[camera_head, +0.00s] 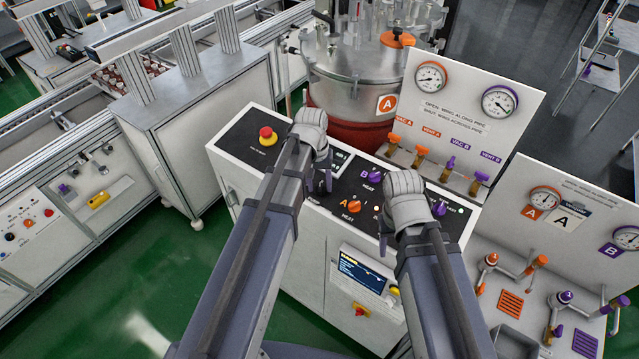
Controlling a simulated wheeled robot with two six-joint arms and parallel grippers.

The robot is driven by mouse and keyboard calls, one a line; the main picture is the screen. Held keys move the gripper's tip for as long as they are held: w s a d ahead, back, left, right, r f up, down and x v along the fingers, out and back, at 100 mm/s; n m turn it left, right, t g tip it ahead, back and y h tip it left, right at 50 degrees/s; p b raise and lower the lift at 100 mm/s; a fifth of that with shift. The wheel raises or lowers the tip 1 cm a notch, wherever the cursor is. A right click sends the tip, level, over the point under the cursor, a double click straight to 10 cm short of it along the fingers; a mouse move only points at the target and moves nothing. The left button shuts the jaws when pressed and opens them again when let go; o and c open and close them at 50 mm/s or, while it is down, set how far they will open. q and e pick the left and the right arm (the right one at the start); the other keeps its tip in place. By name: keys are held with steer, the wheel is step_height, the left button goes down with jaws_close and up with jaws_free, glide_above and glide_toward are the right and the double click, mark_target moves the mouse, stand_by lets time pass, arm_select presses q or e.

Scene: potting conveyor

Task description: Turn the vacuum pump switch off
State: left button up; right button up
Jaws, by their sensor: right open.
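The control console (240,165) stands in front of me with a dark sloped panel. No switch on it can be read as the vacuum pump switch; part of the panel is hidden behind my grippers. My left gripper (324,184) is over the middle-left of the panel, and its finger gap is hard to see. My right gripper (384,238) is open over the panel's front right part. Between them are an orange heat knob (354,206) and a purple heat knob (375,175). Another purple knob (439,208) is just right of my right gripper.
A red emergency button (266,135) sits on the panel's left end. Behind the console are a metal tank (360,65) and a gauge board (455,110) with orange and purple valves. A small screen (362,272) is on the front. Green floor is free at the left.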

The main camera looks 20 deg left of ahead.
mark_target(317, 190)
arm_select(q)
steer(key=shift+o, duration=1.4)
steer(key=shift+r, duration=0.15)
step_height(317, 190, up, 8)
steer(key=p, duration=0.7)
steer(key=shift+a+f+p, duration=0.2)
steer(key=shift+a+p, duration=0.15)
steer(key=shift+p, duration=0.05)
steer(key=shift+s+f, duration=0.1)
